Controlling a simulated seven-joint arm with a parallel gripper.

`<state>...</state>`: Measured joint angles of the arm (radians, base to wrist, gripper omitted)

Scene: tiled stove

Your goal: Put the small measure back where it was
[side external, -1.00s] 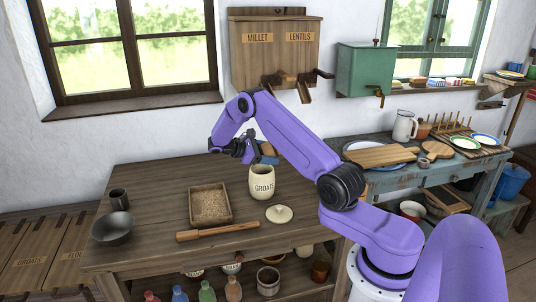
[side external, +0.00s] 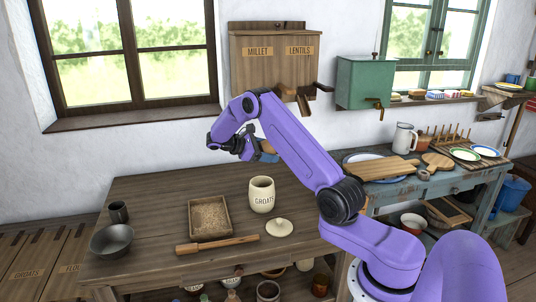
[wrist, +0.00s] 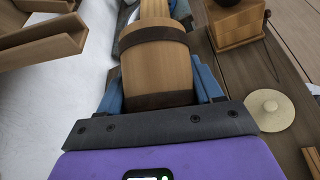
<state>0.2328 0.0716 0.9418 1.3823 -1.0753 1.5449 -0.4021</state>
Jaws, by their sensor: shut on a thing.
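The small measure is a light wooden cylinder with dark bands, seen close in the wrist view (wrist: 155,72). My gripper (wrist: 160,90) is shut on it, with a blue finger on each side. In the side view, my gripper (side external: 263,153) is in the air above the back of the table, below the wall box with chutes. Only a little brown of the measure shows there, partly hidden by my arm. The cream groats jar (side external: 261,196) stands open on the table below, and its lid (side external: 279,228) lies beside it.
A tray of grain (side external: 209,217), a wooden utensil (side external: 218,244), a dark bowl (side external: 111,240) and a dark cup (side external: 118,211) are on the table (side external: 155,195). The millet and lentils box (side external: 272,60) hangs on the wall. A wooden box (wrist: 237,28) shows in the wrist view.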

